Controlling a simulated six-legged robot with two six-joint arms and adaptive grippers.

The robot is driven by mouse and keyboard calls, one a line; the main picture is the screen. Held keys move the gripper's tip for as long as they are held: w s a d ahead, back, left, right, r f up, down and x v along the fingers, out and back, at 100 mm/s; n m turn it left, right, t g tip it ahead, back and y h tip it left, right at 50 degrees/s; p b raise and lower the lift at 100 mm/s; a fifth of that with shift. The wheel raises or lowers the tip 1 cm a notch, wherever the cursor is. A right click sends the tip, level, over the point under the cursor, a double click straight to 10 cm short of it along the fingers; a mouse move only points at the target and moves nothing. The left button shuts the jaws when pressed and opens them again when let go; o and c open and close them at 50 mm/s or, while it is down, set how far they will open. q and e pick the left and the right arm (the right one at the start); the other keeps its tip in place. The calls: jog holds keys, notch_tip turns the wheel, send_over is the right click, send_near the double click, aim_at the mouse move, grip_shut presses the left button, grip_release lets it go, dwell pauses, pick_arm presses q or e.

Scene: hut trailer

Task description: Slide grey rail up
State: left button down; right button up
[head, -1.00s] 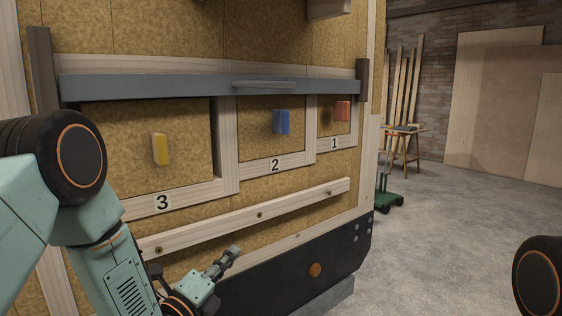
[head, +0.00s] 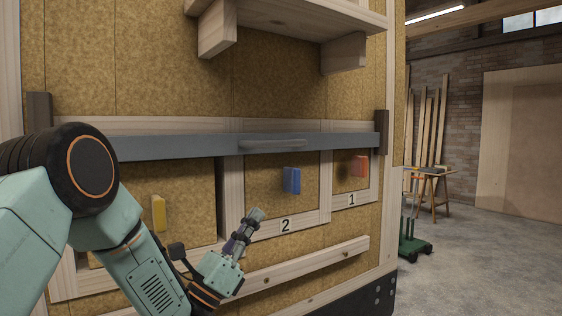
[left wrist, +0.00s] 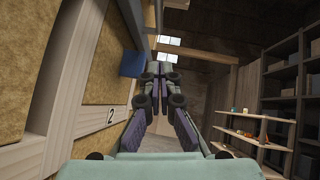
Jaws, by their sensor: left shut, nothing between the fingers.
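The grey rail (head: 180,146) runs across the cork wall in the head view, above the numbered panels, with a handle (head: 270,144) at its middle. My left arm crosses in front of its left part. My left gripper (head: 257,214) is shut and empty, below the rail and handle, pointing up and to the right. It is near panel 2, apart from the rail. In the left wrist view my left gripper (left wrist: 160,72) has its fingers together. The rail is not clearly visible there. My right gripper is not in view.
Blue (head: 292,180), red (head: 360,166) and yellow (head: 158,213) blocks stick out from the panels below the rail. A wooden shelf (head: 290,14) juts out above it. A wooden strip (head: 310,262) lies below the panels. Open floor (head: 470,270) is at the right.

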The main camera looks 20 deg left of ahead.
aim_at(274, 142)
pick_arm(q)
jog(key=shift+w+d+r+p, duration=0.45)
jog(key=shift+w+r, duration=0.7)
jog(key=shift+r, duration=1.45)
jog(key=shift+w+d+r+p, duration=0.45)
jog(key=shift+w+r, duration=0.7)
jog(key=shift+r, duration=1.5)
jog(key=shift+w+d+r+p, duration=0.2)
jog(key=shift+w+r+p, duration=0.7)
jog(key=shift+r, duration=1.7)
jog(key=shift+w+b, duration=0.2)
jog(key=shift+b, duration=0.1)
